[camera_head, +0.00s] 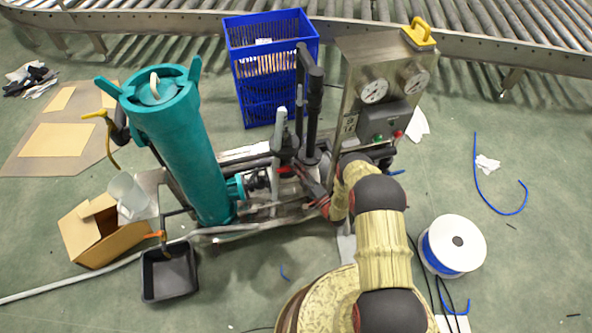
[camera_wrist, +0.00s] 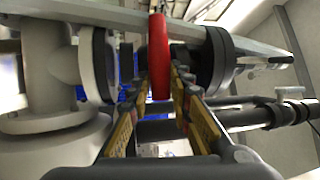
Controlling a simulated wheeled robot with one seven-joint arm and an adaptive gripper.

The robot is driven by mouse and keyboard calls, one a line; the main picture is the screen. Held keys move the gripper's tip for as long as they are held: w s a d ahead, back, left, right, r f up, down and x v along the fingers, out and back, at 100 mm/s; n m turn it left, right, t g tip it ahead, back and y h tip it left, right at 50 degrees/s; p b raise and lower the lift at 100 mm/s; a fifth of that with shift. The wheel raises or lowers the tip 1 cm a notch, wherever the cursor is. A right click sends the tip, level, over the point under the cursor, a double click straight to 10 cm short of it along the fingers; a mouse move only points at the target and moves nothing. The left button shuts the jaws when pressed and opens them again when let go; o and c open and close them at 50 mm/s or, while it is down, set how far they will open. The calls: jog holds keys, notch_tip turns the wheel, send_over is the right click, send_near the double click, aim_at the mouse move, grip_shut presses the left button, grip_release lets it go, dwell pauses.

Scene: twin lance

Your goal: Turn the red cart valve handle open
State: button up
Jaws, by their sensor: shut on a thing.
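The red valve handle (camera_wrist: 159,55) stands upright in the middle of the wrist view, seen nearly edge-on, between dark and grey round pipe flanges. My gripper (camera_wrist: 163,88) has its yellow-and-dark fingers closed on either side of the handle's near end. In the head view my arm reaches in from the bottom right to the low pipework of the cart (camera_head: 255,222). A small red patch (camera_head: 287,171) shows there among the pipes; most of the handle and my fingertips are too small or hidden to make out in that view.
A teal filter vessel (camera_head: 183,145) stands on the cart's left, and a gauge panel (camera_head: 360,70) on its right. A blue crate (camera_head: 272,65) is behind. A black tray (camera_head: 169,272), an open cardboard box (camera_head: 95,235) and a white spool (camera_head: 455,243) lie on the floor.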

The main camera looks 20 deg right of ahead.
jog(key=shift+r, duration=0.1)
grip_shut()
jog(key=shift+r, duration=0.15)
jog(key=n+p, duration=0.1)
jog(key=r+n+g+p, duration=0.1)
jog(key=n, duration=0.1)
jog(key=r+n+g+p, duration=0.1)
jog(key=n, duration=0.1)
jog(key=shift+w+a, duration=0.1)
jog(key=n, duration=0.1)
jog(key=n+g+p, duration=0.1)
jog(key=r+n+h+p, duration=0.1)
jog(key=shift+a, duration=0.3)
jog(key=n+h+p, duration=0.1)
jog(key=n, duration=0.1)
jog(key=a+n+g+h, duration=0.1)
jog(key=shift+a+r+n+p, duration=0.1)
jog(key=shift+r+n+p, duration=0.25)
jog(key=shift+n+p, duration=0.05)
jog(key=shift+a+n+g+h+p, duration=0.25)
jog(key=shift+n+h, duration=0.25)
jog(key=shift+n, duration=0.25)
jog(key=shift+a+n+g+h+p, duration=0.1)
jog(key=shift+a+n+g+h, duration=0.2)
jog(key=shift+n+h, duration=0.35)
jog(key=shift+a, duration=0.1)
